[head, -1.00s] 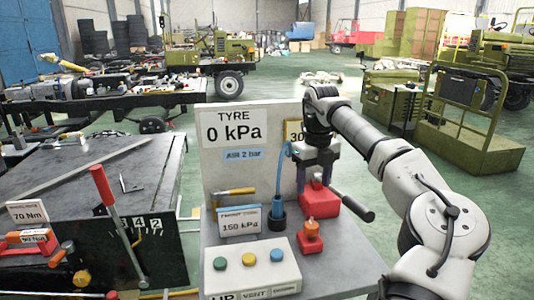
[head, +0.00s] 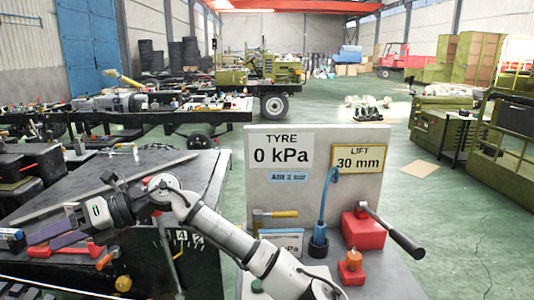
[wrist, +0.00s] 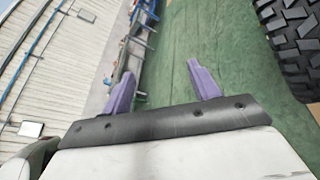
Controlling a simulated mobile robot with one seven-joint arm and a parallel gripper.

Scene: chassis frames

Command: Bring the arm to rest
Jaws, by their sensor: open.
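My gripper (head: 54,234) is at the left in the head view, over the dark metal bench (head: 75,205). Its purple fingers point left, near a red-handled tool (head: 75,250). In the wrist view the two purple fingers (wrist: 162,85) stand wide apart with nothing between them. My arm reaches from the bottom middle to the left, across the front of the tyre panel (head: 330,205). It hides part of the pressure card and the buttons.
The panel stand carries a red box with a black lever (head: 390,229), a blue hose (head: 323,205) and a yellow-handled hammer (head: 275,213). A tyre (wrist: 292,40) shows at the right of the wrist view. Green floor (head: 400,150) lies open beyond the panel.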

